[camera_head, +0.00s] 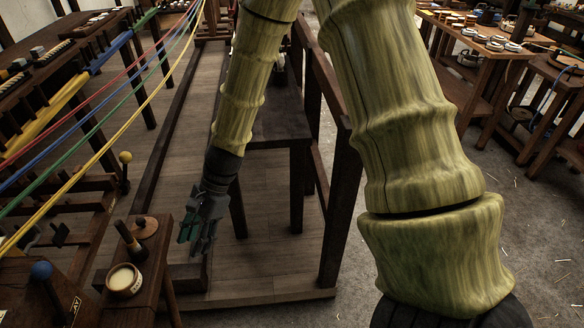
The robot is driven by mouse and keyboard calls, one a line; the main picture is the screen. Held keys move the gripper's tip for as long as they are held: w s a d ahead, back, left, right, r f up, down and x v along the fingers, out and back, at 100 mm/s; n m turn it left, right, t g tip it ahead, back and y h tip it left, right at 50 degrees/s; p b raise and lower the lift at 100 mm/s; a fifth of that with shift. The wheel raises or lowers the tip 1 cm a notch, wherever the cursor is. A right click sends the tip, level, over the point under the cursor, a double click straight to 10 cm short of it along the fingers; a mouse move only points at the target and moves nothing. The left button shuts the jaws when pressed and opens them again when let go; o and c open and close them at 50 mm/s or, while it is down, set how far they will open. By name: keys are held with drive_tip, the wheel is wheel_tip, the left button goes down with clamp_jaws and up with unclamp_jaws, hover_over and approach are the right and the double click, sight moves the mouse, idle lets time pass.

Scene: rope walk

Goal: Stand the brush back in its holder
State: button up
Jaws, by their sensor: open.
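My gripper (197,224) hangs open and empty at the end of my bamboo-like arm, its dark green fingers pointing down. It is to the right of a small wooden stand. On that stand a short, thick, dark-handled object (130,239), which looks like the brush, is tilted with its handle up and to the left. A round wooden piece (145,227) with a dark middle is just behind it; it may be the holder, but I cannot tell for sure. The gripper is apart from both. The brush's lower end is hard to make out.
A small pot of cream-coloured stuff (124,280) sits at the stand's front. Coloured ropes (100,110) stretch across the left. A dark wooden bench (280,120) stands behind the gripper. Tables with bowls (490,45) are at the right. Plank floor lies open below the gripper.

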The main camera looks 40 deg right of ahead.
drive_tip(key=s+d+f+n+h, duration=0.35)
drive_tip(key=s+f, duration=0.35)
drive_tip(key=f, duration=0.3)
drive_tip(key=s+d+f+n+h, duration=0.3)
drive_tip(key=s+d+f+n, duration=0.15)
drive_tip(key=s+f, duration=0.35)
drive_tip(key=s+d+f+n+t, duration=0.1)
drive_tip(key=s+f+n, duration=0.6)
drive_tip(key=s+f, duration=0.2)
drive_tip(key=shift+s+d+h, duration=0.35)
drive_tip(key=shift+s, duration=0.7)
